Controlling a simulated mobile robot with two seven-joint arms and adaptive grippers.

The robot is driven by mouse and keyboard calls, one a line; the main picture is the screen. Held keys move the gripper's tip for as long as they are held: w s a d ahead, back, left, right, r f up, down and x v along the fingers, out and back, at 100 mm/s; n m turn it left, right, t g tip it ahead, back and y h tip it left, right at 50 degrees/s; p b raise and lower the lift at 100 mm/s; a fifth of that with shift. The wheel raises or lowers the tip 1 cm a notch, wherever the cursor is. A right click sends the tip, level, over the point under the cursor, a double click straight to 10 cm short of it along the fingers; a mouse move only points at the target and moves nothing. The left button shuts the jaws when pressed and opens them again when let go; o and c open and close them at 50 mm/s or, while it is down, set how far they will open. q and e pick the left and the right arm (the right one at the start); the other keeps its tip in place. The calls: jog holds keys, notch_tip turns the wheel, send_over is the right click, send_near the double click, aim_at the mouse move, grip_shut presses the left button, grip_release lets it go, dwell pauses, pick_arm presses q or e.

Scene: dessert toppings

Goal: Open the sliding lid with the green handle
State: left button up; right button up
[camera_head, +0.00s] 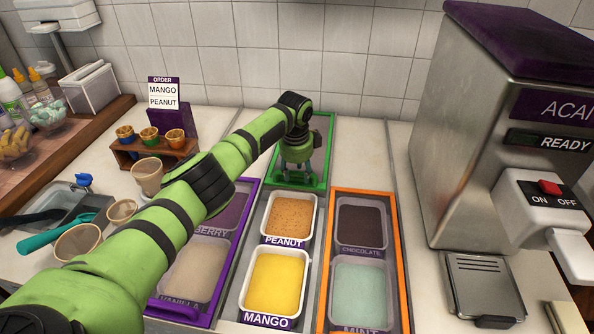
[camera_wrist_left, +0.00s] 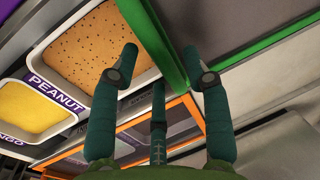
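The green-framed sliding lid (camera_head: 326,141) is at the far end of the middle lane. In front of it the peanut tub (camera_head: 290,217) and mango tub (camera_head: 275,284) lie uncovered. My left gripper (camera_head: 296,164) points down at the lid, and my arm hides part of its left side. In the left wrist view my fingers (camera_wrist_left: 160,65) are spread, with a green bar (camera_wrist_left: 166,42) of the lid showing between them. I cannot tell if they touch it. The peanut tub also shows there (camera_wrist_left: 95,55). My right gripper is in neither view.
A purple-framed lid (camera_head: 238,210) lies left of the middle lane and an orange-framed lid (camera_head: 398,260) lies right of it. A steel açaí machine (camera_head: 470,130) stands at the right. A wooden cup holder (camera_head: 152,155) and loose cups stand at the left, near my arm.

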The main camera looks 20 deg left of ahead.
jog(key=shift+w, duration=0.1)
pick_arm(q)
jog(key=shift+r, duration=0.2)
notch_tip(320, 180, up, 12)
jog(key=s, duration=0.2)
jog(key=shift+s+d+f, duration=0.15)
jog(key=shift+d+f, duration=0.1)
jog(key=shift+d, duration=0.1)
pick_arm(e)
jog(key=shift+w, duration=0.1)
